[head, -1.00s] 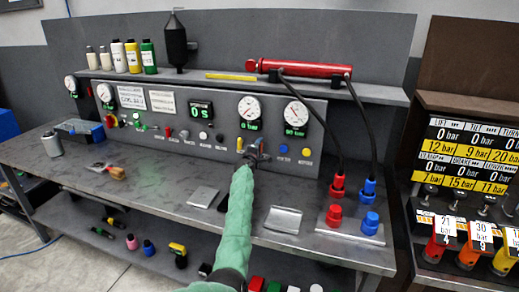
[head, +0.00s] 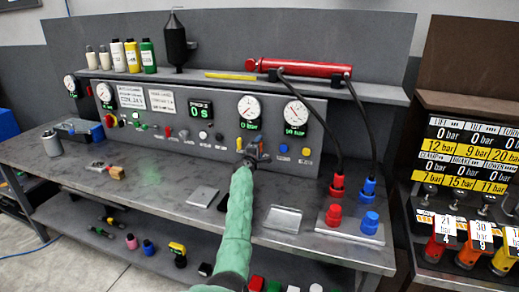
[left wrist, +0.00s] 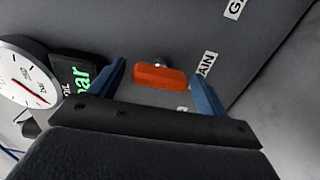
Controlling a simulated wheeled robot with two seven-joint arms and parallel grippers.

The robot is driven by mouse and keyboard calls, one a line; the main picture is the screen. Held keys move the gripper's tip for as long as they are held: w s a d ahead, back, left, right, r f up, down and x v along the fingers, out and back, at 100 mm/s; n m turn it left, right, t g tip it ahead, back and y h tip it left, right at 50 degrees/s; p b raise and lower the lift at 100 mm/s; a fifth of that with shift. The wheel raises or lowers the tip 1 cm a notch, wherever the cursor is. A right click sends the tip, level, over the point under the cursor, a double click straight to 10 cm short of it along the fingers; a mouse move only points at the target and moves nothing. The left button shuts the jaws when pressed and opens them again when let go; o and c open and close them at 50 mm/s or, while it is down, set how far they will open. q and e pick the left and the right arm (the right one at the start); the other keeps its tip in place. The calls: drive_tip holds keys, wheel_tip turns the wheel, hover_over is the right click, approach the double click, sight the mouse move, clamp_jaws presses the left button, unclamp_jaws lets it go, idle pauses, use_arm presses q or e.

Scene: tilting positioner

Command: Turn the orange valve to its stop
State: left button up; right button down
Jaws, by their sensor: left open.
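The orange valve (left wrist: 158,76) is a small bar-shaped handle on the grey panel. In the left wrist view it lies between the two blue fingers of my left gripper (left wrist: 160,88), which is open, with a gap on each side. The handle appears slightly beyond the fingers, and I cannot tell if they straddle it in depth. In the head view my left gripper (head: 254,157) is at the panel's lower middle, below the gauges, and largely hides the valve. My right gripper is not in view.
A round gauge (left wrist: 22,78) and its green display sit left of the gripper in the left wrist view. Yellow and blue knobs (head: 283,148) flank the spot on the panel. Red and blue hose couplings (head: 337,190) stand to the right. A metal plate (head: 283,219) lies on the bench.

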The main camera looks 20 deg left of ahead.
use_arm(q)
drive_tip(key=s+b, duration=0.1)
drive_tip(key=s, duration=0.6)
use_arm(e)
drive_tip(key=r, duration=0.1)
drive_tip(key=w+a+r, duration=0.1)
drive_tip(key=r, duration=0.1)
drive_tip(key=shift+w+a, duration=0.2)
use_arm(q)
drive_tip(key=shift+a+f, duration=0.15)
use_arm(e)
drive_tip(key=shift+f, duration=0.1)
